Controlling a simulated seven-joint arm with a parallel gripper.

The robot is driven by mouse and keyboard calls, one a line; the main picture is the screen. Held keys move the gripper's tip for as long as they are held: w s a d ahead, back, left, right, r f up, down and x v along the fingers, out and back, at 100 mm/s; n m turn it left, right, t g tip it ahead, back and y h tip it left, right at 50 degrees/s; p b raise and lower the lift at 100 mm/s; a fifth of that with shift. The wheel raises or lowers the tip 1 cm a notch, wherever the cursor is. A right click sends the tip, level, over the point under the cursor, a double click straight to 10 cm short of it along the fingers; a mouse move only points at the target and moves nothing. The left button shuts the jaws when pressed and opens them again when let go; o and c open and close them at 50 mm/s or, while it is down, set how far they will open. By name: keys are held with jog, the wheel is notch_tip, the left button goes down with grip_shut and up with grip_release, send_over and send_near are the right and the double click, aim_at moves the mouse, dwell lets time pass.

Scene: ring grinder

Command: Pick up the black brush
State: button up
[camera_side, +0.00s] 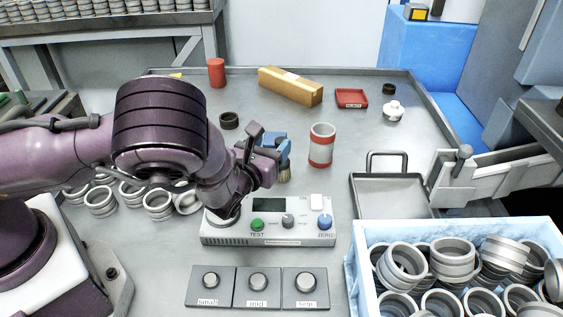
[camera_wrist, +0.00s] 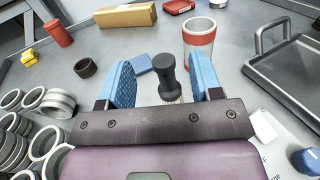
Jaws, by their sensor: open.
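The black brush (camera_wrist: 168,78) stands between the two blue fingers of my gripper (camera_wrist: 164,72) in the wrist view. Its black handle has a round knob on top, and pale bristles show just below it, partly hidden by the gripper bar. Gaps show on both sides of the handle, and the fingers are open around it. In the side view my gripper (camera_side: 275,150) is above the bench behind the control box. The tan bristles of the brush (camera_side: 284,175) show under the fingers; its handle is mostly hidden there.
The control box (camera_side: 268,238) is just in front of my gripper. A red-and-white can (camera_side: 321,146) stands close on the right. A grey tray (camera_side: 388,195) and a blue crate of rings (camera_side: 352,270) are further right. Several metal rings (camera_side: 158,204) lie left. A cardboard box (camera_side: 290,86) lies behind.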

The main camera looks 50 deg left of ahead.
notch_tip(320, 180, down, 5)
jog(key=shift+w+a+f, duration=0.15)
jog(key=shift+w+a, duration=0.15)
jog(key=shift+w, duration=0.45)
jog(key=shift+x, duration=2.95)
grip_shut()
